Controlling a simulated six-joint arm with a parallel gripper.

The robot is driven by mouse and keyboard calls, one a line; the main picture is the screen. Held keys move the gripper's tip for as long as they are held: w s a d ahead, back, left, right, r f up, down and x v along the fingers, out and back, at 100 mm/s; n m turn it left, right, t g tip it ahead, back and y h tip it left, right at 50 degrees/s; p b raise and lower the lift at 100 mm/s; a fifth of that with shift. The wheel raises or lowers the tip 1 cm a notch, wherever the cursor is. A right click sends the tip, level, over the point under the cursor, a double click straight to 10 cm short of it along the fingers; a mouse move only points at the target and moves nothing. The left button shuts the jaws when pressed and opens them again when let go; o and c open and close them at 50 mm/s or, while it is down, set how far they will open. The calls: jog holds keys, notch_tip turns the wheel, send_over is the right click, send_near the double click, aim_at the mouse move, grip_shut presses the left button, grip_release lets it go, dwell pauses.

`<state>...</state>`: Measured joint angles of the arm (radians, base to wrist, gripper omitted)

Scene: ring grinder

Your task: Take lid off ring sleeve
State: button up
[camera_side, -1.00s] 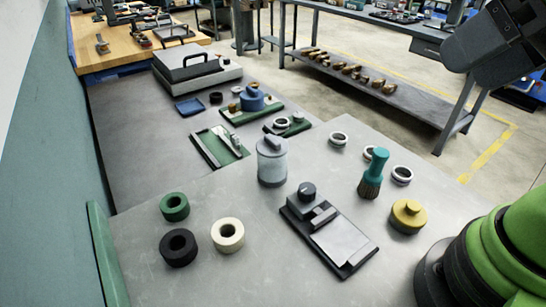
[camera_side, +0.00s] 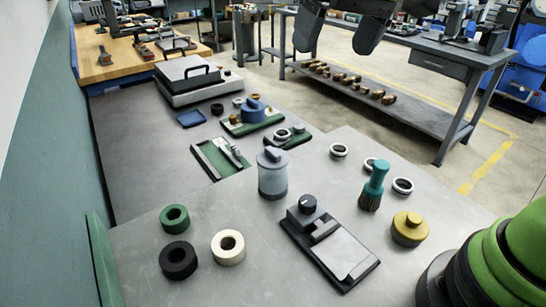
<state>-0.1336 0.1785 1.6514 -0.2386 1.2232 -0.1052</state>
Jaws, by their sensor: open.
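The ring sleeve (camera_side: 272,182) appears to be the upright light-grey cylinder near the middle of the grey bench. A grey lid with a small knob (camera_side: 271,158) sits on top of it. My gripper (camera_side: 336,48) is at the top of the picture, with two dark fingers apart and nothing visible between them. It is up in the air, well clear of the sleeve and lid, and appears above and to the right of them. The top of the gripper is cut off by the picture edge.
A black fixture with a pale plate (camera_side: 340,252) lies in front of the sleeve. Green (camera_side: 174,212), black (camera_side: 163,258) and cream rings (camera_side: 217,250) lie at left.

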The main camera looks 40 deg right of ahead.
jog(key=w+a+f+n+g+h, duration=0.15)
jog(key=w+a+f, duration=0.25)
jog(key=w+f, duration=0.5)
jog(key=g, duration=0.2)
send_over(273, 151)
jog(key=shift+t, duration=0.25)
jog(key=f, duration=0.8)
jog(key=shift+w+a+f, duration=0.15)
jog(key=shift+a, duration=0.05)
jog(key=shift+d+f, duration=0.2)
jog(key=shift+f, duration=2.8)
jog(key=c, duration=1)
